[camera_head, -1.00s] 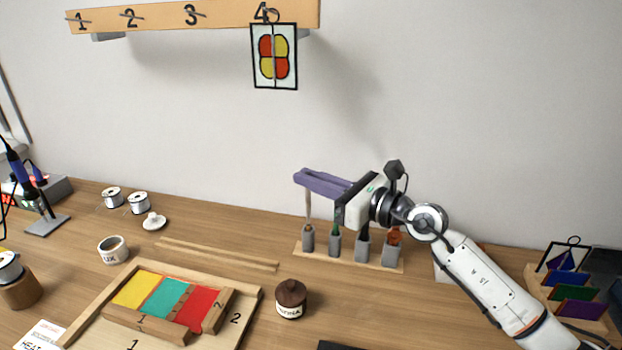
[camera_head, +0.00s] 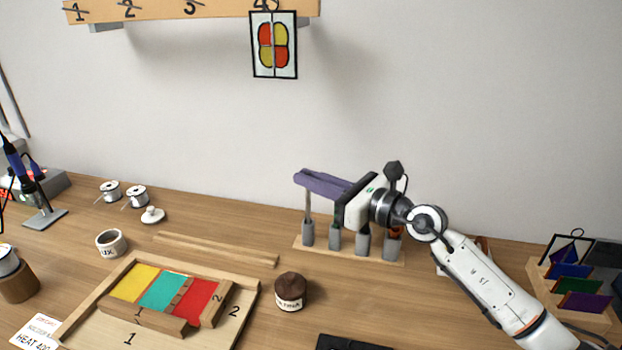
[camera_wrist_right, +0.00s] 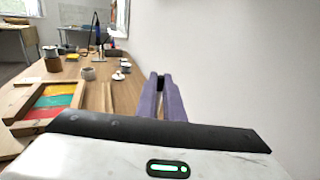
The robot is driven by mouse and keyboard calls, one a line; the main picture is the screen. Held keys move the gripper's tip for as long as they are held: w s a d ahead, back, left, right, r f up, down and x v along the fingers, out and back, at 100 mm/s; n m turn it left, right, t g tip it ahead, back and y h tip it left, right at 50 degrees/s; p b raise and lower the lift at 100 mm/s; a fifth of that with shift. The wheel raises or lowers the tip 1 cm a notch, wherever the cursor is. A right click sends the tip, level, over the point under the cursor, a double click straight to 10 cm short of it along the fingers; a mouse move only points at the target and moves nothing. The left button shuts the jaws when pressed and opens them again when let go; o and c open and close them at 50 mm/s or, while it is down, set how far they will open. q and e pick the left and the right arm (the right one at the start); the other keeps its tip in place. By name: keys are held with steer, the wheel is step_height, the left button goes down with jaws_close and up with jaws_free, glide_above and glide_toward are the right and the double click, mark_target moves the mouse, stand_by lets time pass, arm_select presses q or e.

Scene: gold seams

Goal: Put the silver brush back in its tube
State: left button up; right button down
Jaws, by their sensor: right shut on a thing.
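My right gripper (camera_head: 298,178), with long purple fingers, is shut on the silver brush (camera_head: 308,204). The brush hangs upright as a thin grey shaft below the fingertips. Its lower end meets the mouth of the leftmost grey tube (camera_head: 308,236) and is hidden there; I cannot tell how deep it sits. The tube stands in a wooden rack (camera_head: 320,254) with several tubes in a row. In the right wrist view the purple fingers (camera_wrist_right: 162,92) are close together, with a small dark thing between their tips. My left gripper is not in view.
Other tubes (camera_head: 335,239) stand right under my right gripper and wrist. A brown-lidded jar (camera_head: 291,291) stands in front of the rack. Wooden strips (camera_head: 218,249) and a tray (camera_head: 245,318) with coloured glass lie to the left. Bare table lies between rack and strips.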

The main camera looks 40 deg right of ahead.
steer(key=shift+f, duration=0.2)
stand_by(0.3)
steer(key=shift+f+p, duration=0.2)
steer(key=shift+p, duration=0.15)
stand_by(0.4)
steer(key=c, duration=1.3)
jaws_free()
steer(key=shift+c, duration=0.2)
step_height(320, 180, up, 8)
steer(key=p, duration=0.5)
steer(key=shift+f, duration=0.25)
